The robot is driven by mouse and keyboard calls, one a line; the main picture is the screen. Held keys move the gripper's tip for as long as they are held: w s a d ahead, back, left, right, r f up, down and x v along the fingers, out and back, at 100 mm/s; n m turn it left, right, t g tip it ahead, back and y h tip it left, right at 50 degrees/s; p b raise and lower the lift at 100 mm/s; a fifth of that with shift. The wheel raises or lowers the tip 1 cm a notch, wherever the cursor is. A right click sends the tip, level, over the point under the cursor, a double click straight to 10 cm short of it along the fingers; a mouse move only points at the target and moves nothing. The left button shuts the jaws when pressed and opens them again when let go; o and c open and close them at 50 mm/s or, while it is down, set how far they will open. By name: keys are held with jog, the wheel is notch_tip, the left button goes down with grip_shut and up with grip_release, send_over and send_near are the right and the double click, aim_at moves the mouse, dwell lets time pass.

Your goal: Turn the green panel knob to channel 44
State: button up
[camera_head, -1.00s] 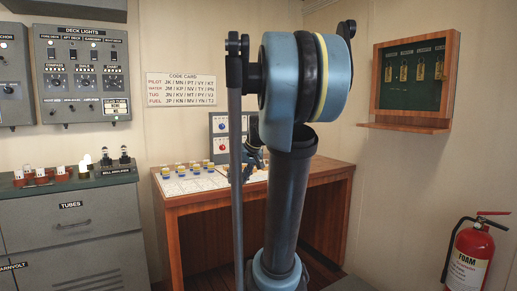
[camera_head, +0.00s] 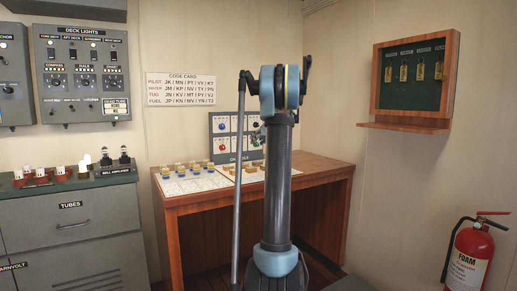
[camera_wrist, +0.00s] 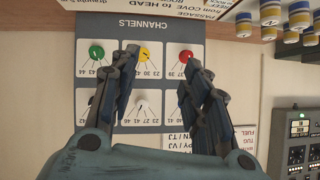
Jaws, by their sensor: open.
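The grey CHANNELS panel (camera_head: 238,158) stands at the back of the wooden desk and shows upside down in the wrist view (camera_wrist: 140,25). There the green knob (camera_wrist: 96,52) is at the left, beside a yellow knob (camera_wrist: 143,53) and a red knob (camera_wrist: 185,57). Numbers 43 and 44 are printed by the green knob; its pointer direction is too small to tell. My gripper (camera_wrist: 161,60) is open and empty, its fingers spread around the yellow knob's area, with the green knob outside them. In the head view, my arm hides the panel's right side.
Several blue-and-yellow cylinders (camera_head: 195,168) stand on white sheets on the desk (camera_head: 190,205). A code card (camera_head: 181,89) hangs on the wall. A key cabinet (camera_head: 414,75) and fire extinguisher (camera_head: 468,252) are at the right, clear of the desk.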

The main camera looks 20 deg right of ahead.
jog(key=t, duration=0.2)
send_near(257, 144)
jog(key=x, duration=0.8)
jog(key=shift+w+d+f+h, duration=0.2)
jog(key=shift+f+h, duration=0.1)
jog(key=shift+f, duration=0.1)
grip_shut()
